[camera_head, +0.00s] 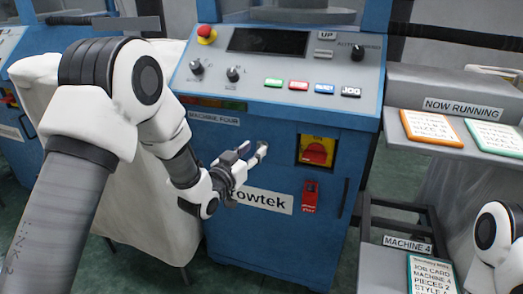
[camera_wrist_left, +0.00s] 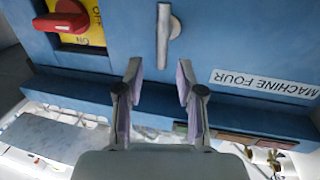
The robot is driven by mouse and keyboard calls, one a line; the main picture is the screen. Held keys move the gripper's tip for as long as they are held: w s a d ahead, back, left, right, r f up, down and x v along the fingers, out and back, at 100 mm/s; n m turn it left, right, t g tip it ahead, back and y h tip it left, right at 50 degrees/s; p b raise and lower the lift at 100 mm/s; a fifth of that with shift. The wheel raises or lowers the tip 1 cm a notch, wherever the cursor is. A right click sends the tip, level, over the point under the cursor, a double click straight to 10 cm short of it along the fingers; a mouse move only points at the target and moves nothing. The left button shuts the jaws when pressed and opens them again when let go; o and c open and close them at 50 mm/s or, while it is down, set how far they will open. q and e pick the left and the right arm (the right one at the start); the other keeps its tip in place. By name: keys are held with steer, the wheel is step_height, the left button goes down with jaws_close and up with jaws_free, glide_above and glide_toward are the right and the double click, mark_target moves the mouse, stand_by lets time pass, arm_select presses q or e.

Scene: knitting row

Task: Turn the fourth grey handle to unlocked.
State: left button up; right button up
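The grey handle (camera_wrist_left: 164,35) is on the blue front panel of the machine labelled MACHINE FOUR (camera_wrist_left: 265,84). In the left wrist view it is a slim bar, upright in the picture, with a rounded knob beside it. In the head view the handle (camera_head: 263,147) is small and partly hard to separate from the fingers. My left gripper (camera_head: 249,153) is in front of the panel, close to the handle. In the left wrist view the gripper (camera_wrist_left: 157,70) has its fingers apart, with the handle just beyond the tips and nothing between them. My right gripper is out of view.
A red rotary switch (camera_head: 316,151) on a yellow plate and a red lock-like piece (camera_head: 310,196) are right of the handle. The control console (camera_head: 280,65) overhangs above. A grey shelf (camera_head: 420,145) with cards stands at the right. A cloth-covered item (camera_head: 140,220) is at the left.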

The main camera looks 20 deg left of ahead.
mark_target(258, 146)
arm_select(q)
steer(key=x, duration=0.4)
steer(key=shift+w+f, duration=0.1)
steer(key=shift+c, duration=0.3)
jaws_close()
